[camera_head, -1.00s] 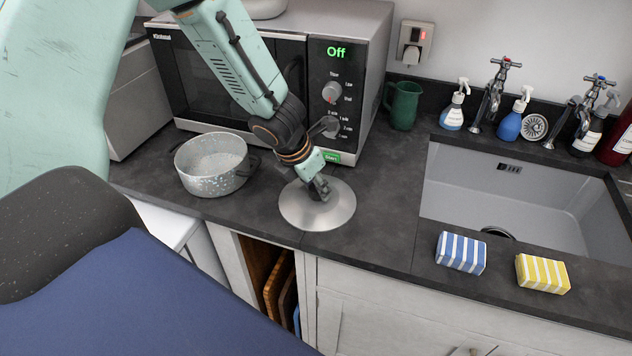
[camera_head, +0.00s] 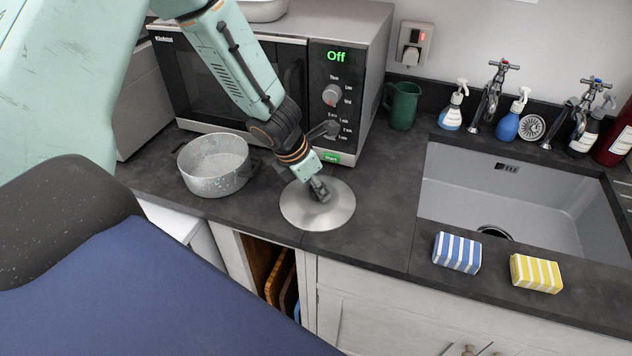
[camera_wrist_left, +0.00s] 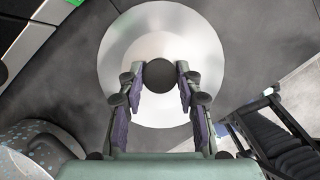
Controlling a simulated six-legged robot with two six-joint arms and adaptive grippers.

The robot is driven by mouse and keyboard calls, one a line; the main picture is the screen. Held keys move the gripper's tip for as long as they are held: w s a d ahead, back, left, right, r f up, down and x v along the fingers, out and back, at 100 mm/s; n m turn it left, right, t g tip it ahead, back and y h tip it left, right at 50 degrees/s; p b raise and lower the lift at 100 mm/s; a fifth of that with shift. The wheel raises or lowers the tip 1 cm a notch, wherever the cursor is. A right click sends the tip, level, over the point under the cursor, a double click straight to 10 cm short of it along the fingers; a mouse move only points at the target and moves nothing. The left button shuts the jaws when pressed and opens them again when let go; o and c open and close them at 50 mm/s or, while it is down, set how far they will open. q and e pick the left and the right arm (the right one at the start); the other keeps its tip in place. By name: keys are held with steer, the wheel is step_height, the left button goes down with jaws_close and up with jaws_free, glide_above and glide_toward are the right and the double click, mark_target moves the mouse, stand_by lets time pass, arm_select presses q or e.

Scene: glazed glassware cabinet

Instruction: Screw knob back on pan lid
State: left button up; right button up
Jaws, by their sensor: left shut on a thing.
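The round steel pan lid (camera_head: 335,212) lies flat on the dark worktop, in front of the microwave. My left gripper (camera_head: 320,193) reaches down over the middle of the lid. In the left wrist view its two fingers (camera_wrist_left: 159,85) are shut on a dark round knob (camera_wrist_left: 159,74) at the centre of the lid (camera_wrist_left: 206,42). Whether the knob's thread is engaged is hidden under it. The speckled pan (camera_head: 212,180) stands open on the worktop to the left of the lid. My right gripper is not in view.
The microwave (camera_head: 335,68) stands close behind the lid and shows "Off". A green jug (camera_head: 403,106) stands to its right. A sink (camera_head: 500,195) with taps is at the right, with a blue sponge (camera_head: 457,253) and a yellow sponge (camera_head: 536,273) on its front edge. Worktop right of the lid is clear.

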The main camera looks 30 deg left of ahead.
arm_select(q)
steer(key=shift+m+p, duration=0.5)
steer(key=shift+p, duration=0.15)
steer(key=shift+a+m+g+h+p, duration=0.1)
steer(key=shift+m+g+h+p, duration=0.35)
steer(key=shift+m+p, duration=1.2)
steer(key=shift+f+h+p, duration=0.1)
steer(key=shift+h+p, duration=0.15)
steer(key=shift+p, duration=0.05)
steer(key=shift+m+p, duration=0.35)
steer(key=shift+p, duration=0.4)
steer(key=shift+m+g+h+p, duration=0.25)
steer(key=shift+m+h+p, duration=0.05)
steer(key=shift+m+p, duration=0.45)
steer(key=shift+m, duration=0.25)
